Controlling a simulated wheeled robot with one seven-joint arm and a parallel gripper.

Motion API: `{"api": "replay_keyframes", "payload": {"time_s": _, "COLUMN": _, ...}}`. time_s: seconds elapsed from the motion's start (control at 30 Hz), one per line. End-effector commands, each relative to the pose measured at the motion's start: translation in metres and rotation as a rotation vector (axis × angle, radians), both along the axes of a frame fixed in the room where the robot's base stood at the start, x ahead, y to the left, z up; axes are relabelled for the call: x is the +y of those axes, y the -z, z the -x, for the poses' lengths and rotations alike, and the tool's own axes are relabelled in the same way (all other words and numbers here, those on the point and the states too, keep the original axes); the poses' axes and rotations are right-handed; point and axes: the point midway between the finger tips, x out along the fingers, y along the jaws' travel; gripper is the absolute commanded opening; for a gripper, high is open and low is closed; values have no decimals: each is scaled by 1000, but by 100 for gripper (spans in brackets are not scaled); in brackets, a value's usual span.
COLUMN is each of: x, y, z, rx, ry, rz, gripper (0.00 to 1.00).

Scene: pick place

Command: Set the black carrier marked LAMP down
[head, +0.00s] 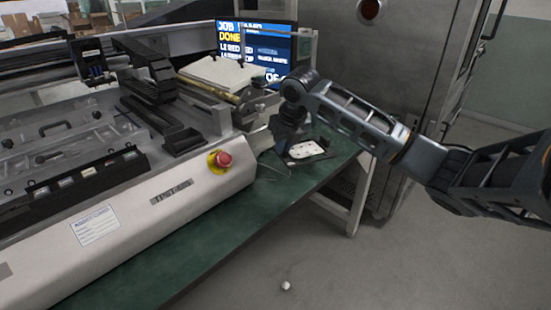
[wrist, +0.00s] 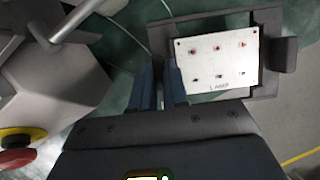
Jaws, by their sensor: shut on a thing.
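The black carrier (wrist: 284,55) fills the upper right of the wrist view. Its white plate (wrist: 218,55) has the word LAMP and two rows of small marks, the upper ones red. In the head view the carrier (head: 306,150) is near the green bench's right end, below my gripper (head: 287,143). In the wrist view my gripper (wrist: 170,85) is shut on the carrier's left side. The exact grip spot is partly hidden by the fingers. I cannot tell whether the carrier's underside touches the bench.
The green bench top (head: 225,235) is bare along its front strip. A grey machine with a red stop button (head: 223,159) stands left of the carrier. A lit screen (head: 262,50) is behind. Cables (wrist: 135,35) lie near the carrier. The floor is beyond the bench's right edge.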

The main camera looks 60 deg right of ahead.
Motion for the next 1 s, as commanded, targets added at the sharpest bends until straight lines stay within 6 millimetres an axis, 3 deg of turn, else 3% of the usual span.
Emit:
{"api": "replay_keyframes", "payload": {"time_s": 0.1, "x": 2, "y": 11, "z": -18, "rx": 1, "ry": -1, "rz": 0, "gripper": 0}}
{"api": "replay_keyframes", "payload": {"time_s": 0.23, "x": 2, "y": 16, "z": -27, "rx": 0, "ry": 0, "rz": 0, "gripper": 0}}
{"api": "replay_keyframes", "payload": {"time_s": 0.37, "x": 1, "y": 23, "z": -28, "rx": 1, "ry": 1, "rz": -1, "gripper": 0}}
{"api": "replay_keyframes", "payload": {"time_s": 0.6, "x": 1, "y": 54, "z": -27, "rx": 1, "ry": 1, "rz": -1, "gripper": 0}}
{"api": "replay_keyframes", "payload": {"time_s": 0.97, "x": 1, "y": 59, "z": -28, "rx": -1, "ry": 0, "rz": 1, "gripper": 0}}
{"api": "replay_keyframes", "payload": {"time_s": 1.0, "x": 1, "y": 58, "z": -28, "rx": -1, "ry": 0, "rz": 1, "gripper": 17}}
